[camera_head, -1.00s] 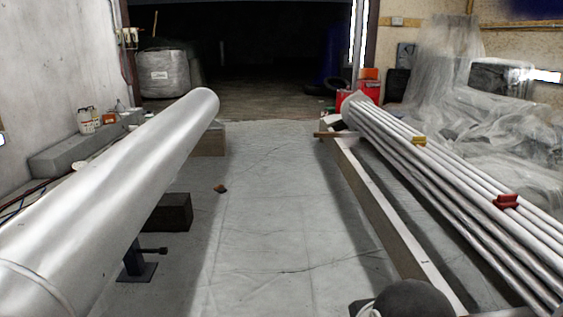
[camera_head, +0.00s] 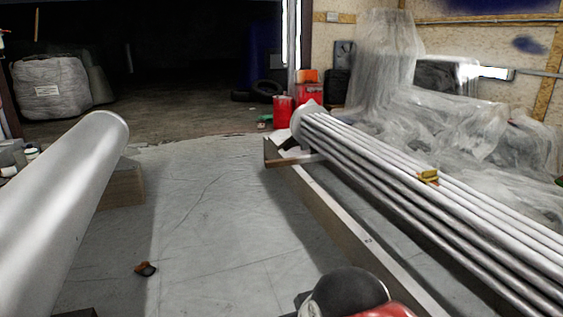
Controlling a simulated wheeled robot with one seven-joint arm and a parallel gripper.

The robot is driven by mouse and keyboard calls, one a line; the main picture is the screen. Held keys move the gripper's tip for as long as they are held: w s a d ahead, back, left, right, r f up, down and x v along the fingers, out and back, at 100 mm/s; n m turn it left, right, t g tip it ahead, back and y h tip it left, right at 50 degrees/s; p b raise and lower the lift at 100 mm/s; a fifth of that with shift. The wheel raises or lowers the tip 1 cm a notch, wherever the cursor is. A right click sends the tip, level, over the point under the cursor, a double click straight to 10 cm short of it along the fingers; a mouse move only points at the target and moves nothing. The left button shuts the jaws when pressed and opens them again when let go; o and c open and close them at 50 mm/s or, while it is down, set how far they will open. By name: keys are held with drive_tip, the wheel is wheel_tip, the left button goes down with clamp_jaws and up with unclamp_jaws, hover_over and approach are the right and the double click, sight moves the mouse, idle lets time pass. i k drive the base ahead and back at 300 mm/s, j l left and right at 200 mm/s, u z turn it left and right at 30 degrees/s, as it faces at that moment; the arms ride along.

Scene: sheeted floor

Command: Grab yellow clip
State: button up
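The yellow clip (camera_head: 428,176) sits on top of the bundle of long metal pipes (camera_head: 400,172) on the right side of the head view. It is small, and a brownish edge shows at its lower side. A rounded dark and red part at the bottom centre appears to be part of my own arm. My gripper's fingers are not in view.
A wooden beam (camera_head: 340,225) runs along the left side of the pipes. A large metal tube (camera_head: 60,205) lies at the left, with a small brown object (camera_head: 146,269) on the floor. The sheeted floor (camera_head: 215,220) between is mostly clear. Red canisters (camera_head: 283,111) stand behind.

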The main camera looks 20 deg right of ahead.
sight(428, 175)
drive_tip(key=i+j+z, duration=0.15)
drive_tip(key=i+z, duration=0.15)
drive_tip(key=i, duration=0.95)
drive_tip(key=i+z, duration=0.2)
drive_tip(key=z, duration=0.15)
drive_tip(key=i+z, duration=0.35)
drive_tip(key=i+j+z, duration=0.1)
drive_tip(key=z, duration=0.25)
drive_tip(key=i+z, duration=0.15)
drive_tip(key=z, duration=0.25)
drive_tip(key=i+z, duration=0.2)
drive_tip(key=z, duration=0.25)
drive_tip(key=i+z, duration=0.15)
drive_tip(key=z, duration=0.25)
drive_tip(key=i+j+z, duration=0.1)
drive_tip(key=z, duration=0.35)
drive_tip(key=i+j+z, duration=0.15)
drive_tip(key=z, duration=0.25)
